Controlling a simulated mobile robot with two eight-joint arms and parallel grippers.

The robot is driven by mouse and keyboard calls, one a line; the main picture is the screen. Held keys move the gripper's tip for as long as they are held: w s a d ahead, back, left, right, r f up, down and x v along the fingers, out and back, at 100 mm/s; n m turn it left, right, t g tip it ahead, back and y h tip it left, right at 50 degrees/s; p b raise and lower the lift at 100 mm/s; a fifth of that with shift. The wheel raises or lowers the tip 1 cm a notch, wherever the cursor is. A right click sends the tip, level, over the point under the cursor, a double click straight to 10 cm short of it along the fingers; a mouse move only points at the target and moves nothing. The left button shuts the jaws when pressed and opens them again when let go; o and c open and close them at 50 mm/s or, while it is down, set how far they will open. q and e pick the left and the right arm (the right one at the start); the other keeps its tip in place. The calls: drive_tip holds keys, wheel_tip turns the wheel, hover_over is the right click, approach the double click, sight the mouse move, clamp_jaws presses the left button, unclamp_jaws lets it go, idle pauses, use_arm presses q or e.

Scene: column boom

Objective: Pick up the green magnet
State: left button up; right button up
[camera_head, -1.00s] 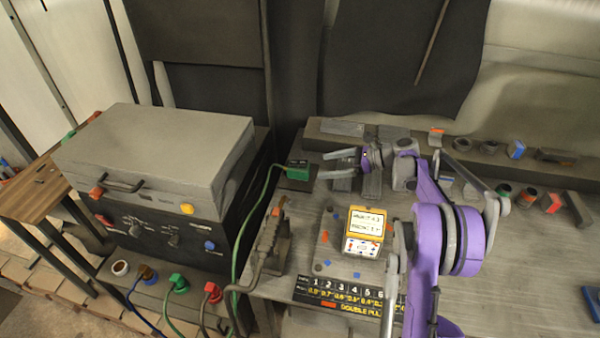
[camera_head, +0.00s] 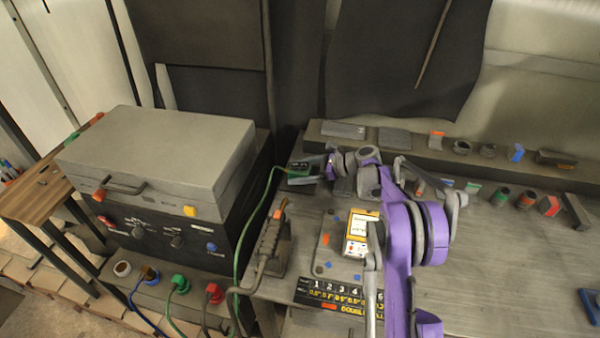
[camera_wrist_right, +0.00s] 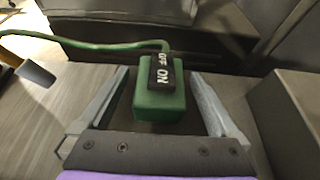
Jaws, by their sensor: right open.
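The green magnet (camera_wrist_right: 158,105) is a green block with a black ON/OFF switch on top and a green cable leaving its back. In the right wrist view it sits between the two grey fingers of my right gripper (camera_wrist_right: 165,100), with a gap showing on each side. The gripper is open around it and not closed on it. In the head view the magnet (camera_head: 299,170) is at the table's back left, partly hidden by the right gripper (camera_head: 308,169). My left gripper is not in view.
A torch-like tool (camera_head: 270,245) stands left of the yellow meter (camera_head: 362,232). A large grey-lidded machine (camera_head: 160,155) is at left. The green cable (camera_head: 242,235) runs down between machine and table. Small blocks line the back shelf (camera_head: 400,140).

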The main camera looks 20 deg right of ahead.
clamp_jaws()
idle(0.3)
drive_tip(key=shift+r, duration=0.1)
